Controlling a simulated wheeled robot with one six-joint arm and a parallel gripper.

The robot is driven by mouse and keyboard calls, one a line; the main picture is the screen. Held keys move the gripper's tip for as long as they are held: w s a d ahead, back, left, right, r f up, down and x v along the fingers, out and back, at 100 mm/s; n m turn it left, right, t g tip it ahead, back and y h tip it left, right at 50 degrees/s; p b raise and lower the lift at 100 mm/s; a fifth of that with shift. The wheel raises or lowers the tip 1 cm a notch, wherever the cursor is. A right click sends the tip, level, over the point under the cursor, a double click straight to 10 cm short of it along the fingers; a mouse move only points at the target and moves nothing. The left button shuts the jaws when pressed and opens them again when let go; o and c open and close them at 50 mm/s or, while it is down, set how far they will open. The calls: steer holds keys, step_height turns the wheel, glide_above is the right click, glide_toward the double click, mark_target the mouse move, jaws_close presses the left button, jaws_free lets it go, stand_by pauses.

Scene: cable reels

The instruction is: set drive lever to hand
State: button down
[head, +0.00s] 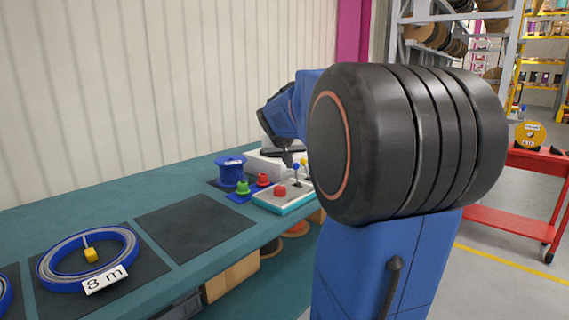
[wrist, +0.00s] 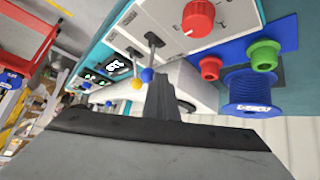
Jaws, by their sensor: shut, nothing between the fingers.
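The control panel (head: 268,203) is a light box with a teal edge on the green bench. It carries a red knob (head: 279,190), also in the wrist view (wrist: 198,18), and thin levers. One lever has a blue ball (head: 296,167), also in the wrist view (wrist: 147,75); another has a yellow ball (wrist: 136,84). I cannot read which is the drive lever or its marks. My gripper (head: 287,159) is over the panel's back side. In the wrist view its dark fingers (wrist: 159,82) are shut and empty, appearing close beside the blue ball; contact cannot be told.
A blue spool (head: 231,170) and green (head: 243,187) and red (head: 263,180) pieces stand left of the panel. A blue cable coil (head: 84,284) tagged "8 m" lies nearer on the bench. A dark mat (head: 196,227) is bare. A red cart (head: 528,185) stands right.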

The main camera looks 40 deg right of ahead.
steer(key=s+t, duration=0.1)
steer(key=s+m+t, duration=0.1)
steer(key=shift+s+d+f, duration=0.1)
steer(key=shift+s+f, duration=0.05)
steer(key=shift+s, duration=0.15)
steer(key=shift+s+f, duration=0.1)
steer(key=shift+s, duration=0.35)
steer(key=shift+w, duration=0.15)
steer(key=shift+w+f, duration=0.45)
steer(key=shift+w, duration=0.15)
steer(key=shift+r, duration=0.15)
